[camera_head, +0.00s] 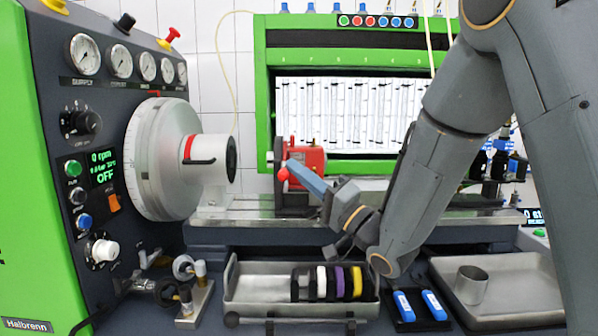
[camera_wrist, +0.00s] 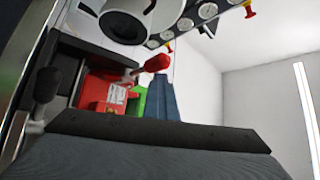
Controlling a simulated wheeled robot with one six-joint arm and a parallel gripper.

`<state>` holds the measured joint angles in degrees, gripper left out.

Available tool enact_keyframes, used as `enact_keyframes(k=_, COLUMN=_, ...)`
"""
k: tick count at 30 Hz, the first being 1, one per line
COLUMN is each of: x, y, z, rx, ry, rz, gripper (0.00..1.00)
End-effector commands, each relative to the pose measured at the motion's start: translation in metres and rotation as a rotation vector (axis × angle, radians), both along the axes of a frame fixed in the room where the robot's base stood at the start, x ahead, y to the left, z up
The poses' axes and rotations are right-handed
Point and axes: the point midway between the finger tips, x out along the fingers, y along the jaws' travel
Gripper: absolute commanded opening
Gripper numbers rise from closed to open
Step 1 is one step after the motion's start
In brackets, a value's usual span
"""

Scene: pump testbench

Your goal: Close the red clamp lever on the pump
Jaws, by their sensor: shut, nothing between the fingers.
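The red pump (camera_head: 308,158) sits on the bench rail in front of the green-framed panel; it also shows in the wrist view (camera_wrist: 95,92). The clamp lever's red knob (camera_head: 283,174) is at the pump's lower left in the head view. In the wrist view the knob (camera_wrist: 157,63) ends a short dark rod. My gripper (camera_head: 292,166) has its blue-grey fingers together and empty, with their tips right beside the knob. In the wrist view the fingertips (camera_wrist: 164,80) are just below the knob; I cannot tell whether they touch it. My gripper partly hides the pump's lower side.
The large silver drive disc (camera_head: 150,160) and its hub stand left of the pump. Below, a grey tray (camera_head: 255,290) holds several coloured rings. A second tray (camera_head: 520,292) with a metal cup (camera_head: 471,285) is at right. Space between hub and pump is narrow.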

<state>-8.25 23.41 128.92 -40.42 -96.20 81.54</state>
Motion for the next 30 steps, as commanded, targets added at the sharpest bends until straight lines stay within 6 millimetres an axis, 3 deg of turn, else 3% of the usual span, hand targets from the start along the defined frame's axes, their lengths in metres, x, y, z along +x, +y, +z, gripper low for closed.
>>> enact_keyframes(k=1, x=-0.001, y=0.001, z=-0.011, rx=-0.015, ry=0.028, rz=0.003, gripper=0.00)
enact_keyframes(k=2, x=-0.001, y=0.000, z=-0.008, rx=-0.014, ry=0.027, rz=0.002, gripper=0.00)
enact_keyframes(k=11, x=0.000, y=-0.018, z=0.036, rx=-0.002, ry=0.003, rz=0.004, gripper=0.00)
enact_keyframes(k=12, x=0.002, y=-0.026, z=0.021, rx=-0.003, ry=0.008, rz=0.002, gripper=0.00)
enact_keyframes(k=18, x=0.002, y=-0.056, z=-0.010, rx=-0.001, ry=0.003, rz=0.002, gripper=0.00)
enact_keyframes(k=24, x=0.002, y=-0.076, z=-0.029, rx=0.000, ry=0.001, rz=0.003, gripper=0.00)
enact_keyframes(k=30, x=0.001, y=-0.084, z=-0.036, rx=0.001, ry=-0.001, rz=0.006, gripper=0.00)
